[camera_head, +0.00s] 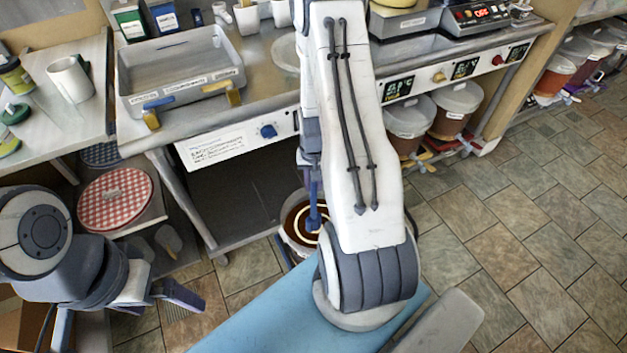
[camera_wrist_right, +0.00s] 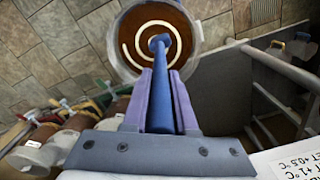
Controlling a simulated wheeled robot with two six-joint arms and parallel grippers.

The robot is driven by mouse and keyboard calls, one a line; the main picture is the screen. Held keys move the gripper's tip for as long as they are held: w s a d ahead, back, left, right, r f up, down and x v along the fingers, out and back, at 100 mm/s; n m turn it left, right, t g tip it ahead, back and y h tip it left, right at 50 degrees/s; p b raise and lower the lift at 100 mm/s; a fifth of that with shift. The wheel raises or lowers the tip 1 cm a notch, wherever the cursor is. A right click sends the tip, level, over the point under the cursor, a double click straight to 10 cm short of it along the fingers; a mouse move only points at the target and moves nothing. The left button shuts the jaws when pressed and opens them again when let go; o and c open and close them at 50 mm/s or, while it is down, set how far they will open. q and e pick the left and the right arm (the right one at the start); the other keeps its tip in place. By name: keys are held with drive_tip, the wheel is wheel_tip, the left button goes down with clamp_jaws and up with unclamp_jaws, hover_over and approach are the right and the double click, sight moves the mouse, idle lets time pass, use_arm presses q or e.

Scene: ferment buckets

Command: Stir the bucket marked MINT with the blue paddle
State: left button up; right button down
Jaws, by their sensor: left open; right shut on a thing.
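An open bucket (camera_head: 286,247) with brown contents and a pale spiral on them stands low in front of the counter. It also shows at the top of the right wrist view (camera_wrist_right: 196,58). No MINT label is readable on it. My right gripper (camera_wrist_right: 156,76) is shut on the blue paddle (camera_wrist_right: 161,100). The paddle (camera_head: 314,215) points down into the bucket's opening, its far end over or in the spiral's middle; I cannot tell how deep. My right arm hides part of the bucket in the head view. My left gripper (camera_head: 168,292) is open and empty at lower left.
A bucket with a red checked cover (camera_head: 115,200) stands at left. Lidded buckets (camera_head: 452,108) sit under the counter at right. A grey tray (camera_head: 185,72) with blue and yellow clips lies on the counter. A metal rack (camera_wrist_right: 285,75) stands beside the open bucket. The tiled floor at right is clear.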

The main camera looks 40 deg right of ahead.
sight(314, 198)
drive_tip(key=shift+f+b, duration=2.15)
drive_tip(key=shift+f, duration=1.45)
